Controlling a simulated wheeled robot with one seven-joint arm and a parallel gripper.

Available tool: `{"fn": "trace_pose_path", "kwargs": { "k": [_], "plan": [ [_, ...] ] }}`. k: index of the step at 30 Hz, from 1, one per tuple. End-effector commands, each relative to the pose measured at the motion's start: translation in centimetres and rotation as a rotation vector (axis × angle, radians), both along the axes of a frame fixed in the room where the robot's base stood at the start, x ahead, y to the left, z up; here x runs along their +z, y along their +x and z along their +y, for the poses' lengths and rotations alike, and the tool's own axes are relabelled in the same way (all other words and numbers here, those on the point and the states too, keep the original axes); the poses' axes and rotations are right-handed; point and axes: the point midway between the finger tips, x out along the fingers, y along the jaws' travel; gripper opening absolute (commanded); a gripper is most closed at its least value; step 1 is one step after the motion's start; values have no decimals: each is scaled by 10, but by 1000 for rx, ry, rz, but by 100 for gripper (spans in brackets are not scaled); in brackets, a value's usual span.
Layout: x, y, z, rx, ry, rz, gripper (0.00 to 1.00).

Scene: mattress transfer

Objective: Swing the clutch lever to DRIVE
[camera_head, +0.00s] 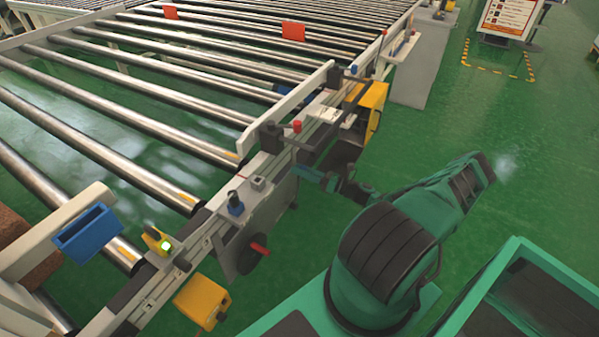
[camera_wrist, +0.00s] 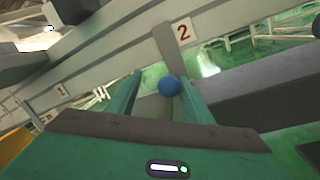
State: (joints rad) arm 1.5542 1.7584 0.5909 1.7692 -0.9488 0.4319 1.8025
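My gripper (camera_wrist: 162,92) is open in the wrist view, with its two green fingers spread apart. A small blue ball knob (camera_wrist: 168,86) shows between the fingertips, closer to the right finger. It looks like the knob of the clutch lever, but I cannot tell whether a finger touches it. In the head view my gripper (camera_head: 308,173) reaches to the outer side of the conveyor frame, and its tips are small there. The lever's shaft and any DRIVE mark are not readable.
The roller conveyor (camera_head: 245,146) fills the left. A yellow box (camera_head: 368,107) sits beyond my gripper. Number plates 1 (camera_wrist: 62,90) and 2 (camera_wrist: 183,32) mark the frame. Green floor is open at right.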

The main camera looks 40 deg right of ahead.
Motion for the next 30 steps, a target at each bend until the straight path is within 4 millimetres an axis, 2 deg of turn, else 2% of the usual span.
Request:
{"fn": "trace_pose_path", "kwargs": {
  "k": [8, 21, 30],
  "plan": [
    [-1, -7, -4, 1, 0, -1, 44],
    [-12, -71, -43, -2, 0, 1, 44],
    [-15, -91, -55, 0, -1, 1, 44]
  ]
}}
